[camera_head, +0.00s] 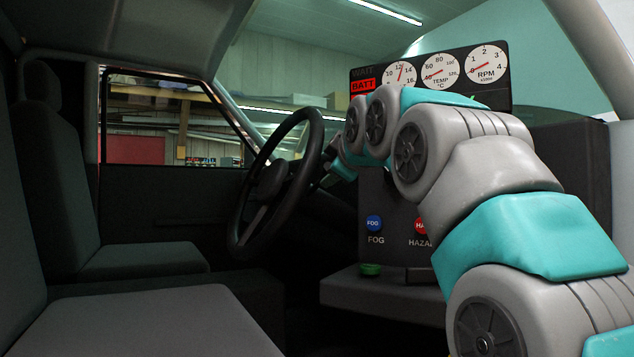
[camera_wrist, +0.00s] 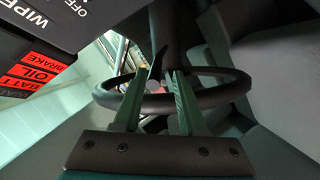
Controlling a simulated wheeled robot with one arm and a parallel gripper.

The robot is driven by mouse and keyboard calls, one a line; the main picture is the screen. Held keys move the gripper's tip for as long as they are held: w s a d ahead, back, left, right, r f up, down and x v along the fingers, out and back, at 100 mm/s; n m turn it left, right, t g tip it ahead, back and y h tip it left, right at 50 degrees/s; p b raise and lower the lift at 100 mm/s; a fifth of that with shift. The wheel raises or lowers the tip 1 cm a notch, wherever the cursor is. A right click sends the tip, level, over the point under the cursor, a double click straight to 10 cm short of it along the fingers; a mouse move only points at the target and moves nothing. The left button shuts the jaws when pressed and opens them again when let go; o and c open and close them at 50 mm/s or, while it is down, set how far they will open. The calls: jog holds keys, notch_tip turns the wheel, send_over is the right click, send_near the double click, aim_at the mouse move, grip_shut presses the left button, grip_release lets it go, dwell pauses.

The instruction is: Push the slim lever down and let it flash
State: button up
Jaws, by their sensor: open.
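The slim lever (camera_wrist: 157,62) is a thin dark stalk in the wrist view. It shows between the tips of my two green fingers, closer to the left one; I cannot tell whether they touch. My gripper (camera_wrist: 160,74) is open with nothing held. The black steering wheel (camera_wrist: 235,90) lies beyond the fingers. In the head view, my gripper (camera_head: 329,180) is beside the right side of the steering wheel (camera_head: 312,190), small and dark. The lever cannot be made out there.
The dash panel has gauges (camera_head: 435,72), a lit red BATT lamp (camera_head: 362,86), a blue FOG button (camera_head: 374,223) and a red HAZARD button (camera_head: 422,225). A green button (camera_head: 370,269) is below. My arm covers part of the dash. Seats (camera_head: 140,320) fill the left.

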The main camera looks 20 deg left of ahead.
aim_at(325, 174)
jog(key=d+r+n+t+h, duration=0.1)
jog(key=d+r+t, duration=0.1)
jog(key=w+d+r+n+t+h+b, duration=0.1)
jog(key=d+r+t, duration=0.1)
jog(key=shift+w+d+r+n+t, duration=0.15)
jog(key=shift+d+n+t, duration=0.15)
jog(key=shift+c, duration=0.3)
jog(key=s+a+f+n+y+b, duration=0.15)
jog(key=f+n+y, duration=0.25)
jog(key=n, duration=0.9)
jog(key=a+f+n+y+b, duration=0.2)
jog(key=a+f+n+y, duration=0.1)
jog(key=n, duration=1)
jog(key=shift+p+x, duration=1.55)
jog(key=shift+x, duration=1.65)
jog(key=shift+d, duration=0.1)
jog(key=shift+c, duration=0.4)
grip_shut()
jog(key=shift+w, duration=0.1)
